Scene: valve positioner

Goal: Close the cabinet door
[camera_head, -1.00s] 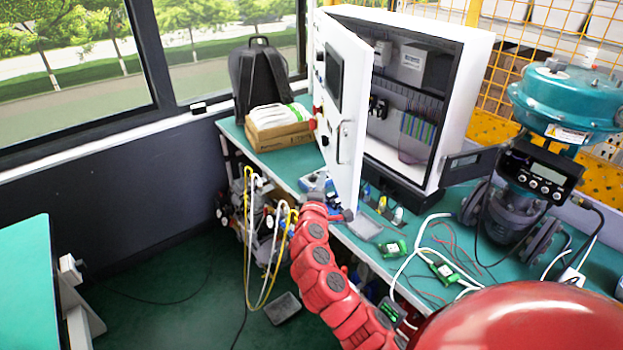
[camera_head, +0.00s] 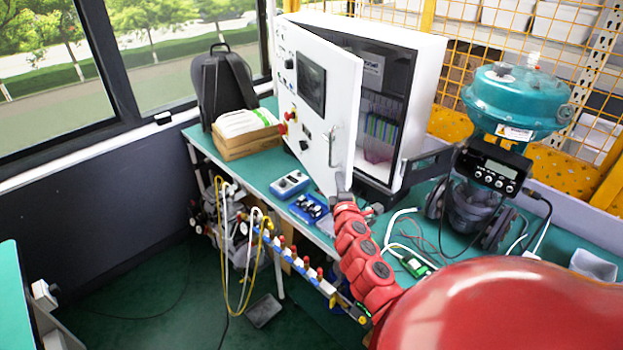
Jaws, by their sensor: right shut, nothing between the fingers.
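The white cabinet (camera_head: 421,75) stands on the green bench with its door (camera_head: 345,80) partly open. The door hinges on the left, and its outer face carries a dark screen, knobs and a handle. Part of the dark interior (camera_head: 385,110) shows through the gap on the right. My right arm is red and reaches up from the lower right. My right gripper (camera_head: 342,183) is shut and empty at the lower free edge of the door. It appears to touch the door, but contact is hard to tell. My left gripper is out of view.
A teal valve actuator (camera_head: 515,95) with a display unit stands right of the cabinet.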

